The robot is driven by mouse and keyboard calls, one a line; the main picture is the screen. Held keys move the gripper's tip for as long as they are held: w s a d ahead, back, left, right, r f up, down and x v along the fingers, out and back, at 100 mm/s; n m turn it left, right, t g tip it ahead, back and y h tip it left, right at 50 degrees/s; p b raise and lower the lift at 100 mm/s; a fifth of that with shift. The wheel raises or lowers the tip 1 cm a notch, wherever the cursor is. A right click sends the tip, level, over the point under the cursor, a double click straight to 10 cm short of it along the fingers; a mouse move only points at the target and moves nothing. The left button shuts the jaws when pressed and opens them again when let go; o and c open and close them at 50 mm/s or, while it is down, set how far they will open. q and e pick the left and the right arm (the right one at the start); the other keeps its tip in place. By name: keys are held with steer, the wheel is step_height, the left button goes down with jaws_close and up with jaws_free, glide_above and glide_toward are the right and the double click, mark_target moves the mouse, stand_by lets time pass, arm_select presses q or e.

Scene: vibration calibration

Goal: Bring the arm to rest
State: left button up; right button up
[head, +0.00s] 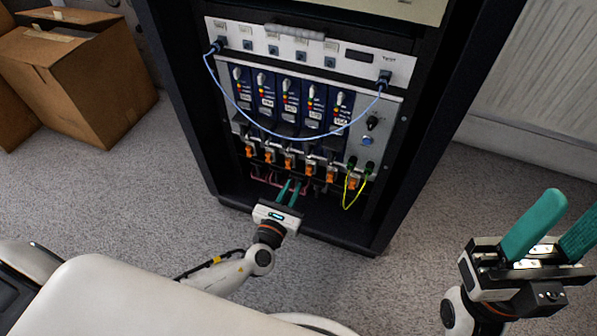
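My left gripper (289,190) is low in front of the black equipment rack (416,165), with its two green fingers pointing into the lower part of the rack, near the red cables below the orange connectors. The fingers look a little apart, with a narrow gap; I cannot make out anything held between them. My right gripper (560,232) is at the lower right, away from the rack. Its two green fingers are wide apart and point upward, with nothing between them.
The rack holds a panel with a blue cable (290,137) looped across it, several dark blue modules and a yellow-green cable (349,194) at lower right. Cardboard boxes (90,75) stand at upper left. A white radiator (545,90) is at upper right. Grey carpet (120,195) is clear left of the rack.

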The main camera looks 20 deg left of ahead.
arm_select(q)
steer(key=shift+s, duration=0.7)
